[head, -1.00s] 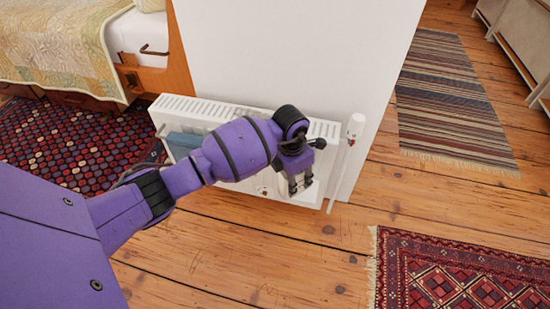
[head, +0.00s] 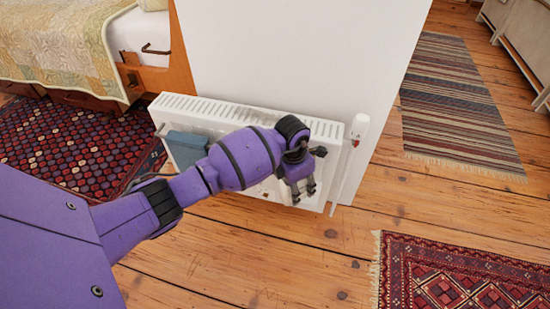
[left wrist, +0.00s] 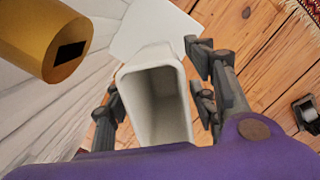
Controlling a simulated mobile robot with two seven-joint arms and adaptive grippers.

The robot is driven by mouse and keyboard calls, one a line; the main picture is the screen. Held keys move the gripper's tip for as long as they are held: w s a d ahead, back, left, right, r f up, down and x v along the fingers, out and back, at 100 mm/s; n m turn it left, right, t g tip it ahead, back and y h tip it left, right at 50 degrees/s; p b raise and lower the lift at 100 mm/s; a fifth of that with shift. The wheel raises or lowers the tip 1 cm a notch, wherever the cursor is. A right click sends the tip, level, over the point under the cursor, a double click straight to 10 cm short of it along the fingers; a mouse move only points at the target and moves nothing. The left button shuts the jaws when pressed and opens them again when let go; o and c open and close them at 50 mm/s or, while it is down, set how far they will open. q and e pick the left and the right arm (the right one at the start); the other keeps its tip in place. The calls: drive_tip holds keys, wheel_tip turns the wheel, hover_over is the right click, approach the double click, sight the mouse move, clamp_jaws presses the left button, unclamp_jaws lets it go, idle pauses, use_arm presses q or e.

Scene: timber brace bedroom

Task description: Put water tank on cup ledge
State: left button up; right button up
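My left gripper (head: 304,190) points down in front of the right part of the white radiator (head: 222,117). In the left wrist view its fingers (left wrist: 158,100) stand wide apart and look open. A pale, hollow, open-topped container (left wrist: 157,105), which looks like the water tank, lies between them. A narrow gap shows on its right side; contact on the left is unclear. In the head view my gripper and arm largely hide that area. A blue-grey box (head: 186,150) is at the radiator's left front, partly behind my arm. I cannot identify the cup ledge with certainty. My right gripper is not in view.
A white upright fitting (head: 357,130) stands at the radiator's right end, near my gripper. A white wall (head: 300,50) rises behind. A bed (head: 60,50) is at back left. The wooden floor (head: 270,245) is clear, with a red rug (head: 450,275) at lower right.

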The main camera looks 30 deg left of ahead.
use_arm(q)
drive_tip(key=shift+w+r, duration=0.1)
drive_tip(key=shift+r, duration=0.05)
wheel_tip(320, 180, up, 12)
drive_tip(key=s+p, duration=0.1)
drive_tip(key=p, duration=0.3)
drive_tip(key=shift+s+a, duration=0.2)
drive_tip(key=shift+a, duration=0.1)
